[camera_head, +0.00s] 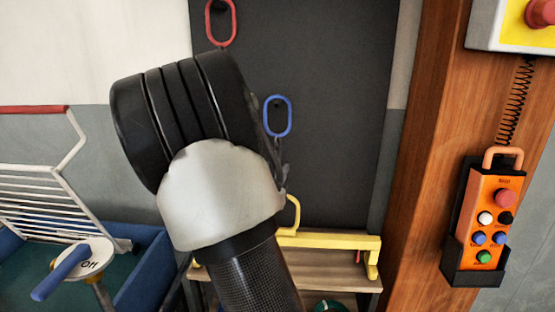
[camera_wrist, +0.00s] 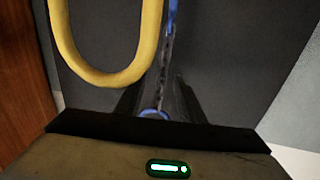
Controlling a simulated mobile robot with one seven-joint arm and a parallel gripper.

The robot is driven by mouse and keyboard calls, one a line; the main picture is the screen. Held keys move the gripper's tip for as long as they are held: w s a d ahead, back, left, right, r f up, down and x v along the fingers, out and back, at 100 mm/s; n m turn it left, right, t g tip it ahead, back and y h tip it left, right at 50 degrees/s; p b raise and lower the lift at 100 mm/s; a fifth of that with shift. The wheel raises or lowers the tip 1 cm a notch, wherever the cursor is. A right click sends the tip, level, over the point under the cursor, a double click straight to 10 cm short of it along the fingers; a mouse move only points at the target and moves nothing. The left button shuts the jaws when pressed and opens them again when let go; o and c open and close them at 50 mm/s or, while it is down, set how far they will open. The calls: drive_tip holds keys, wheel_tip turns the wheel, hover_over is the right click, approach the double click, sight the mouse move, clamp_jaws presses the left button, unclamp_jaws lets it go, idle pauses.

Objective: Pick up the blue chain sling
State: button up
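The blue chain sling hangs on the dark board, its blue ring (camera_head: 277,116) on a peg in the head view. My wrist hides the sling below the ring there. In the wrist view its grey chain (camera_wrist: 165,70) runs up to a blue part at the top edge, and a blue ring shows low between the fingers. My gripper (camera_wrist: 157,93) has its two dark fingers apart, one on each side of the chain. I cannot tell whether either finger touches it. In the head view my wrist hides most of the gripper.
A yellow ring (camera_wrist: 109,80) is close beside the chain, above a yellow bar (camera_head: 330,241) on a wooden shelf. A red ring (camera_head: 221,22) hangs higher on the board (camera_head: 330,60). A wooden post (camera_head: 425,160) with an orange control pendant (camera_head: 490,215) stands right.

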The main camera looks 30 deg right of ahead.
sight(277, 163)
drive_tip(key=x, duration=0.5)
drive_tip(key=shift+w+b, duration=0.25)
drive_tip(key=shift+b, duration=0.1)
clamp_jaws()
drive_tip(key=shift+r, duration=0.1)
